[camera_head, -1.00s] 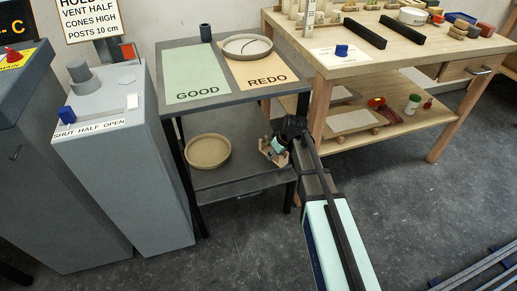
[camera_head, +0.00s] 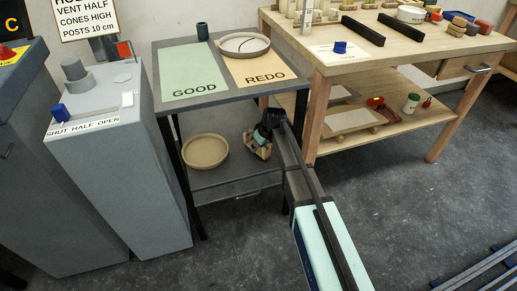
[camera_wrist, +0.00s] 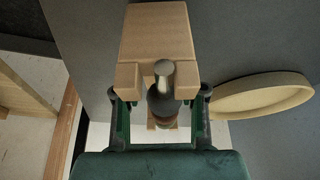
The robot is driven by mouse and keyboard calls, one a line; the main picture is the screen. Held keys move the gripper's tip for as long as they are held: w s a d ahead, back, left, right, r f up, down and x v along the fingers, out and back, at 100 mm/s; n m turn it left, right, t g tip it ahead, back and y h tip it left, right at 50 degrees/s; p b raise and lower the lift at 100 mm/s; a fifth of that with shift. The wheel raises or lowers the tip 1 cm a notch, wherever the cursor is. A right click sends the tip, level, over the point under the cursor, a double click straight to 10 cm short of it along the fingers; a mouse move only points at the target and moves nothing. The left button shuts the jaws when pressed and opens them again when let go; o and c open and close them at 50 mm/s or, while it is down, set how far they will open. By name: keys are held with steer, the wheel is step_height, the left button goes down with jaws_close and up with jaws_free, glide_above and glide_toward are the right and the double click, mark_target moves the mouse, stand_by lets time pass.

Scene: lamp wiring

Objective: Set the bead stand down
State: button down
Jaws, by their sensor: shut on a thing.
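The bead stand is a small light wooden block (camera_wrist: 157,35) with a notched front in the wrist view, with a dark rounded peg-like part in front of it. My gripper (camera_wrist: 160,108) is shut on it, a finger at each side. In the head view the stand (camera_head: 260,150) shows small below my gripper (camera_head: 270,125), over the right part of the lower shelf (camera_head: 235,183) of the dark rack. My gripper partly hides it. I cannot tell whether it touches the shelf.
A round beige tray (camera_head: 205,151) lies on the lower shelf, left of the stand; it also shows in the wrist view (camera_wrist: 262,96). The rack's top (camera_head: 215,93), with GOOD and REDO mats, is above. A wooden table leg (camera_head: 315,125) stands close at the right.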

steer(key=shift+f, duration=0.3)
steer(key=c, duration=0.7)
jaws_free()
steer(key=shift+f, duration=0.15)
steer(key=shift+o, duration=0.2)
steer(key=p+v, duration=0.2)
steer(key=v, duration=0.5)
steer(key=shift+r, duration=0.4)
